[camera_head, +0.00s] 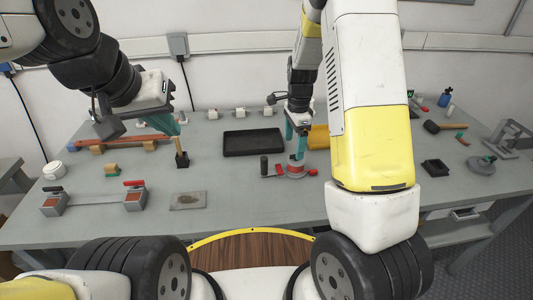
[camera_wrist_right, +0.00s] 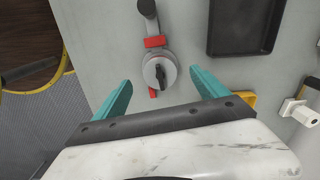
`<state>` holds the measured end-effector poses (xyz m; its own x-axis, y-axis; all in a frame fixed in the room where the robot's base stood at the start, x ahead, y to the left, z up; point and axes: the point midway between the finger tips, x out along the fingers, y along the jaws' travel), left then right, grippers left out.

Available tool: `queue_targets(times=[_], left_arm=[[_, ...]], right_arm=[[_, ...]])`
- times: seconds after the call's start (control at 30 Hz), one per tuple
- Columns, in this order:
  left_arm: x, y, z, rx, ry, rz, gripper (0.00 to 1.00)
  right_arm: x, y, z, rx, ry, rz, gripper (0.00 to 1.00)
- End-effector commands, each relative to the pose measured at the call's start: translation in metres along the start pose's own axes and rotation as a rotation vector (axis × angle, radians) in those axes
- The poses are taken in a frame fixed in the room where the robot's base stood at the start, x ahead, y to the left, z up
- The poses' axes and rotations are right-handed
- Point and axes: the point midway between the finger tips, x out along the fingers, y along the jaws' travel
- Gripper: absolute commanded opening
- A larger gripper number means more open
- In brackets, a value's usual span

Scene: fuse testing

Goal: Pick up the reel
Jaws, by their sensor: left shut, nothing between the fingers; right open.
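A small round reel-like piece (camera_head: 296,169) lies on the grey table in front of the black tray. It has a grey disc, a red part and a dark knob on top. In the right wrist view the grey disc (camera_wrist_right: 150,76) lies between the tips of my right gripper (camera_wrist_right: 160,79). My right gripper (camera_head: 295,144) is open, with its teal fingers just above the reel. I cannot tell if they touch it.
The black tray (camera_head: 253,143) lies behind the reel. A yellow object (camera_head: 319,137) is behind on the right. A flat grey plate (camera_head: 188,200) lies front left. The table's front middle is clear.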

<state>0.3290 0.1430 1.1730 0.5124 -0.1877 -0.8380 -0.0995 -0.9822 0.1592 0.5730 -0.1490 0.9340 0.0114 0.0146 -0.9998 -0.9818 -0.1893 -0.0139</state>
Motion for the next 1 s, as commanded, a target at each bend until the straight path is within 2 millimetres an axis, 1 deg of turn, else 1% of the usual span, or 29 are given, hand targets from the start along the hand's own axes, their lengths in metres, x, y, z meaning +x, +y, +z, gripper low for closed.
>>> queue_targets(times=[0.03,0.2,0.43,0.6,0.7,0.8,1.0], left_arm=[[0.000,0.000,0.000,0.000,0.000,0.000,0.00],[0.000,0.000,0.000,0.000,0.000,0.000,0.00],[0.000,0.000,0.000,0.000,0.000,0.000,0.00],[0.000,0.000,0.000,0.000,0.000,0.000,0.00],[0.000,0.000,0.000,0.000,0.000,0.000,0.00],[0.000,0.000,0.000,0.000,0.000,0.000,0.00],[0.000,0.000,0.000,0.000,0.000,0.000,0.00]], right_arm=[[0.007,-0.002,-0.001,0.018,0.008,0.009,0.83],[0.023,-0.003,-0.003,0.042,0.014,0.017,0.83],[0.049,0.001,-0.002,0.039,0.013,0.017,0.83],[0.075,0.006,-0.001,0.038,0.013,0.018,0.83],[0.085,0.006,-0.002,0.038,0.013,0.016,0.83],[0.090,0.005,-0.002,0.038,0.013,0.015,0.83],[0.090,0.005,-0.002,0.037,0.013,0.014,0.83]])
